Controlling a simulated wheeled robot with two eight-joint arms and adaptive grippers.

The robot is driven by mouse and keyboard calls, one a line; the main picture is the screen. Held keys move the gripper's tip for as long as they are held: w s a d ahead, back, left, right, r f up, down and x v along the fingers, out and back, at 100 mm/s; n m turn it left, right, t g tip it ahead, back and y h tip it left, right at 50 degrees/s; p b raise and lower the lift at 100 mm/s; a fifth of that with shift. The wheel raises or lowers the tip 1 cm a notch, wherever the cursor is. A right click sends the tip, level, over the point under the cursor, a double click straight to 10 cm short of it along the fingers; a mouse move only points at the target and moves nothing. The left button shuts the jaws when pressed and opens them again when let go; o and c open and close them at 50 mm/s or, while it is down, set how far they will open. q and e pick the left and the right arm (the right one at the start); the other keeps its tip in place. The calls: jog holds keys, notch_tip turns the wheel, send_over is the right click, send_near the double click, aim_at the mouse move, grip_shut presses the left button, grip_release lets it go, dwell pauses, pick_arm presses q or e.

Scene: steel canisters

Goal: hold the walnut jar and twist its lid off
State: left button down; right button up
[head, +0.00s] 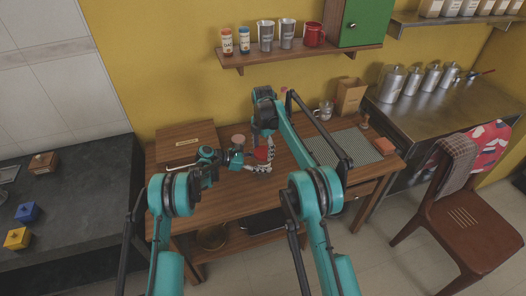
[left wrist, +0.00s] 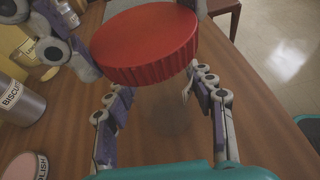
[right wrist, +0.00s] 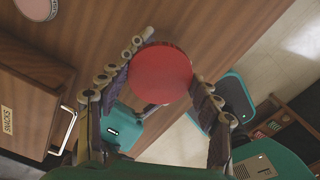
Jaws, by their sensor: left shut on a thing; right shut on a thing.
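The red ribbed lid (head: 262,154) is over the wooden table. In the left wrist view the lid (left wrist: 145,45) is just beyond and above the finger ends. My left gripper (left wrist: 165,105) is shut around the jar below the lid; the jar's body is hard to make out there, and I cannot tell whether the lid still sits on its rim. My right gripper (right wrist: 162,75) comes from above, its fingers shut on the two sides of the lid, which shows as a red disc (right wrist: 160,73) in the right wrist view. In the head view both grippers meet at the jar and partly hide it.
A steel biscuit canister (left wrist: 22,103) and a pink-topped polish tin (left wrist: 24,167) stand close beside my left gripper. A wooden box (head: 186,136) is at the table's back left. A grey-green mat (head: 342,147) and a paper bag (head: 350,95) are at the right. The table's front left is clear.

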aim_at(263, 152)
jog(key=shift+r, duration=0.55)
jog(key=shift+r, duration=2)
pick_arm(q)
jog(key=c, duration=0.5)
grip_release()
jog(key=shift+a, duration=0.1)
